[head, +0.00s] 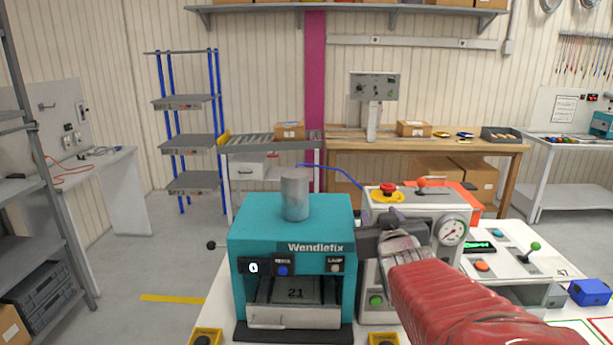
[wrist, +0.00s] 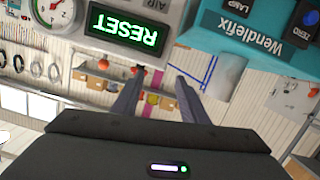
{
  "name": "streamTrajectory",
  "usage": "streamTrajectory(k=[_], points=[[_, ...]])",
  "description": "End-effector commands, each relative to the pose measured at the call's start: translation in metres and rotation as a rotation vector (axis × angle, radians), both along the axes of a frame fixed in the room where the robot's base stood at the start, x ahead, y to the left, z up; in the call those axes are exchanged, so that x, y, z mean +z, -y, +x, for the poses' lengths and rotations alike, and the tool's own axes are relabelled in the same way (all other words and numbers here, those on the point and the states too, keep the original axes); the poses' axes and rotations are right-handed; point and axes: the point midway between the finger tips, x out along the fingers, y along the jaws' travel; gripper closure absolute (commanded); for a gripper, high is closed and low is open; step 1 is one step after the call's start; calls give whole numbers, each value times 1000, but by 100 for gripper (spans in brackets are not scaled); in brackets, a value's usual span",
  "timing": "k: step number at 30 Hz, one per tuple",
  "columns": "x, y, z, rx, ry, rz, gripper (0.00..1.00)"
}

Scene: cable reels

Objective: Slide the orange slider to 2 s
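I cannot make out an orange slider or a "2 s" mark for certain. An orange ball knob (head: 421,183) stands on top of the grey gauge box (head: 377,276) in the head view, and a round orange button (head: 482,266) is on the white panel to its right. My gripper (head: 366,241) is in front of the gauge box, beside the teal Wendlefix press (head: 243,226), and covers part of the box's face. In the wrist view, which is upside down, my gripper's fingers (wrist: 159,76) are apart with nothing between them.
The wrist view shows a lit green RESET display (wrist: 128,31) and a gauge (wrist: 52,10) close by. A red emergency button (head: 388,189) tops the gauge box. A green ball lever (head: 535,246) and a blue box (head: 589,292) are at the right.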

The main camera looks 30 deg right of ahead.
Motion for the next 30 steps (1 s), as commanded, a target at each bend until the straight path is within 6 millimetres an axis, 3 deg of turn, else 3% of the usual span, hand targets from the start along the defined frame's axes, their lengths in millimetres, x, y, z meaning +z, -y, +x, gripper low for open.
streamTrajectory(k=[1, 3, 9, 14, 30], points=[[5, 21, -4, -26, 31, -26, 60], [13, 44, -11, -53, 77, -65, 60], [21, 91, -39, -137, 120, -120, 60], [22, 101, -46, -159, 128, -133, 60], [22, 108, -42, -157, 126, -131, 60]])
